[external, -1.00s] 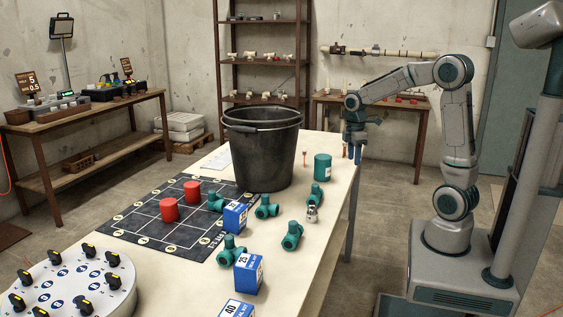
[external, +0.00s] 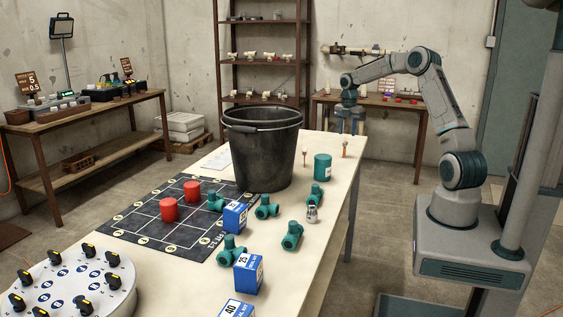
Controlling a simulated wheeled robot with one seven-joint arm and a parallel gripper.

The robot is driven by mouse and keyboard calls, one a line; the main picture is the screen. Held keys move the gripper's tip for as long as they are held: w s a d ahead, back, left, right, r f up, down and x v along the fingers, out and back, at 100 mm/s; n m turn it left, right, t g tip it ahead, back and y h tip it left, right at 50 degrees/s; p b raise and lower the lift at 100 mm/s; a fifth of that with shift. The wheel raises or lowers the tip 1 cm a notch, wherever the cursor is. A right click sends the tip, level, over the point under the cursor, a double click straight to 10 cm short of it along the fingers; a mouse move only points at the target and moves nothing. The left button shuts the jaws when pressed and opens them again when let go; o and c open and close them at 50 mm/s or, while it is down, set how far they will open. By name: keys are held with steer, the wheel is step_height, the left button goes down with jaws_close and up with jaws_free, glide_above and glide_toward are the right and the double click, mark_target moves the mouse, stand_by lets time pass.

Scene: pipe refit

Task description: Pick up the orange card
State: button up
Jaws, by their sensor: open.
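I cannot make out an orange card in the external view. My gripper (external: 350,128) points down over the far end of the long table (external: 330,205), behind and to the right of the black bucket (external: 262,155). It is open, and I see nothing between its fingers. The bucket hides part of the far tabletop. Two small thin orange-brown upright items stand there, one close to the bucket (external: 304,156) and one below my gripper (external: 345,148). What they are is too small to tell.
Two red cylinders (external: 169,210) stand on a dark grid mat (external: 140,222). A white dial disc (external: 75,290) is at front left.

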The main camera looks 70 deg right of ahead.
mark_target(345, 142)
steer(key=f, duration=0.9)
steer(key=shift+w+a+f, duration=0.1)
steer(key=shift+w, duration=0.15)
steer(key=shift+c, duration=0.3)
jaws_close()
